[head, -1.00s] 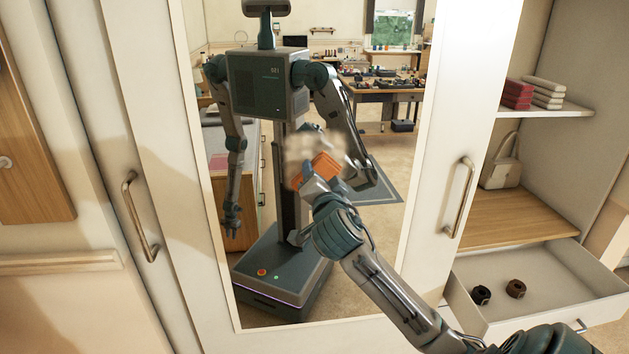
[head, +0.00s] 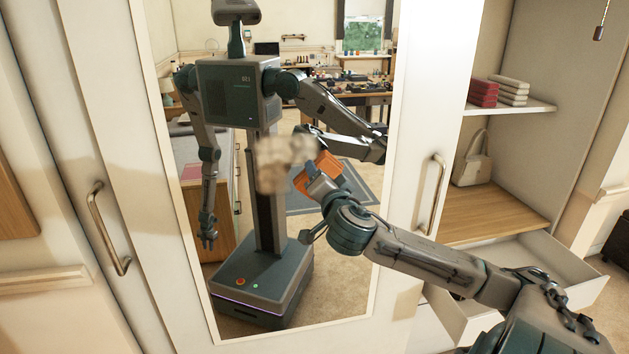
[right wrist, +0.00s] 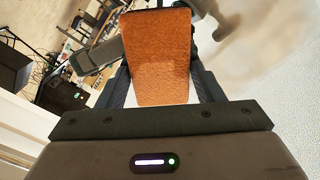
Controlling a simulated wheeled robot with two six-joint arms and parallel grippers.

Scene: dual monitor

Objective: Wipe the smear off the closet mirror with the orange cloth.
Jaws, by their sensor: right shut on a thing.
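The closet mirror (head: 340,290) is a tall framed panel on a white door. A pale beige blurry smear (head: 272,165) covers part of its middle. My right gripper (head: 318,182) is shut on the orange cloth (head: 326,168), just right of the smear, overlapping or close to its right edge. I cannot tell whether the cloth touches the glass. In the right wrist view the cloth (right wrist: 158,58) stands out flat between the fingers. My left gripper shows only as a reflection, hanging at the left of the mirror.
Door handles (head: 108,228) and (head: 432,194) flank the mirror. At right, an open closet has a shelf (head: 510,108) with folded items, a handbag (head: 472,160) and an open drawer (head: 550,262). My right arm crosses in front of the drawer.

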